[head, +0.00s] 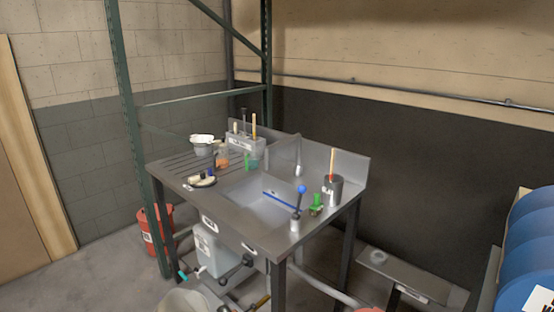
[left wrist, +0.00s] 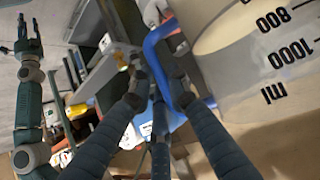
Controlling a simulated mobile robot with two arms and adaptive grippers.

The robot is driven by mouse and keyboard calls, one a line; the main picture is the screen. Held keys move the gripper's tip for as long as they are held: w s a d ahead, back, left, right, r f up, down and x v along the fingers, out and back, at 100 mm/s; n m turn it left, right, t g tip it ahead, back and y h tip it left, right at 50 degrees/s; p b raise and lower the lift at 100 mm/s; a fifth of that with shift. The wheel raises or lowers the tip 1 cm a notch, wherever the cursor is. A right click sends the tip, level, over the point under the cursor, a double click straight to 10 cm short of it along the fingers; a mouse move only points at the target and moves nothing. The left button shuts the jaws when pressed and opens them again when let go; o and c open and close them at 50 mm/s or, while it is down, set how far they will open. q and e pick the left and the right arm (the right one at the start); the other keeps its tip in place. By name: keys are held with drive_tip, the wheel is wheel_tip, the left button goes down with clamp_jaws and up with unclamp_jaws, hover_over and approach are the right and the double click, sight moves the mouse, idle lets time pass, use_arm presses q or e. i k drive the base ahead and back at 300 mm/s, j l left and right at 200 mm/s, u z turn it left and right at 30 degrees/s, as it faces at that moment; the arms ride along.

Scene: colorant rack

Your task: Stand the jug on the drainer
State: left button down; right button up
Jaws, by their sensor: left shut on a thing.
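The jug (left wrist: 235,75) fills the right side of the left wrist view. It is pale, with black ml marks of 800 and 1000 and a blue handle (left wrist: 152,50). My left gripper (left wrist: 158,88) is shut on the blue handle; its fingers partly hide the handle. The drainer (head: 172,168) is the ribbed left part of the steel sink unit in the head view. The jug and my left gripper are not visible in the head view. My right gripper (left wrist: 28,28) shows at the upper left of the left wrist view, fingers apart and empty.
A white pot (head: 202,139), an orange beaker (head: 222,160) and a dish (head: 203,181) stand on or beside the drainer. The basin (head: 262,207) lies to its right, with a dark cup (head: 333,188) beyond. A green rack post (head: 127,130) rises close to the drainer's left.

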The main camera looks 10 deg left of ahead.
sight(193, 171)
drive_tip(key=i+j, duration=0.2)
drive_tip(key=j, duration=0.2)
drive_tip(key=i+j, duration=0.2)
drive_tip(key=j, duration=0.2)
drive_tip(key=i+j, duration=0.2)
drive_tip(key=j, duration=0.2)
drive_tip(key=i+j, duration=0.2)
drive_tip(key=j, duration=0.2)
drive_tip(key=i+j, duration=0.2)
drive_tip(key=j, duration=0.25)
